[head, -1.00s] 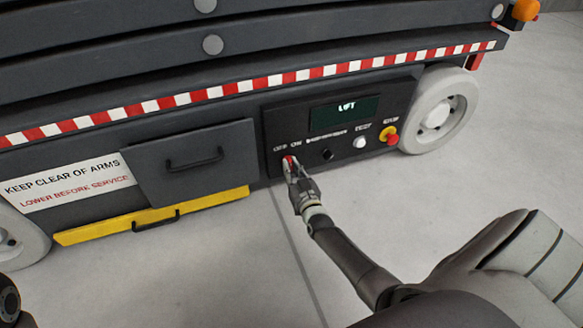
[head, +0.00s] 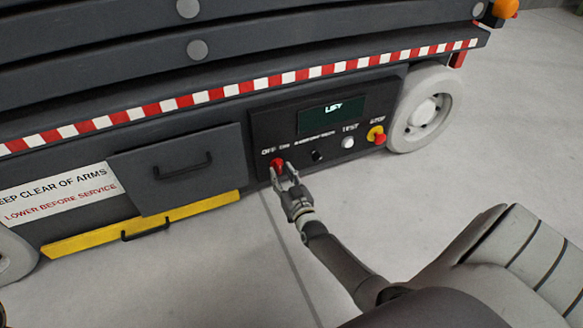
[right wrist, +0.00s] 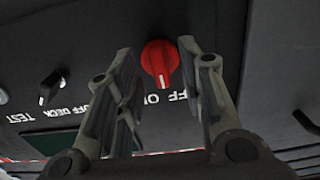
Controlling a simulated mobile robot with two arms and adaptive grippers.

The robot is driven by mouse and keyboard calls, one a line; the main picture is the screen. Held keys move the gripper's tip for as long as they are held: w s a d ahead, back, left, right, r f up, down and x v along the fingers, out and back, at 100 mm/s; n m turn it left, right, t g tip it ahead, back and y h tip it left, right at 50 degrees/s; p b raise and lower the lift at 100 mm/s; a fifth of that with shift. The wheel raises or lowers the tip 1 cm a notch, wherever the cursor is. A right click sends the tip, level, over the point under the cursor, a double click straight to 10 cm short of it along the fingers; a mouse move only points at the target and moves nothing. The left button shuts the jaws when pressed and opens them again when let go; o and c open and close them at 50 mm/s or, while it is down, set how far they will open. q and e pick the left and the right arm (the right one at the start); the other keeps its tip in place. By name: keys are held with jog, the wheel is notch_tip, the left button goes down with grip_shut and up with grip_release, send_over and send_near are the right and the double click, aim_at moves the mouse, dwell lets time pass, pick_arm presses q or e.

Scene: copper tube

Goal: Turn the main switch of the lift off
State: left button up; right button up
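The main switch is a red rotary knob (head: 278,164) under the OFF and ON labels on the lift's dark control panel (head: 262,130). In the right wrist view the knob (right wrist: 158,58) shows upside down, with its white mark pointing down near the OFF and ON lettering; which label it points at is hard to tell. My right gripper (head: 284,174) is open just in front of the knob. In the right wrist view its two fingers (right wrist: 157,68) stand apart, one on each side of the knob, with visible gaps.
The panel also has a dark selector (head: 317,155), a white TEST button (head: 348,143), a red stop button (head: 380,139) and a LIFT display (head: 333,115). A drawer with a handle (head: 183,168) sits left of the panel. Floor in front is clear.

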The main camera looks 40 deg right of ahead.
jog(key=v, duration=1)
jog(key=shift+r, duration=0.1)
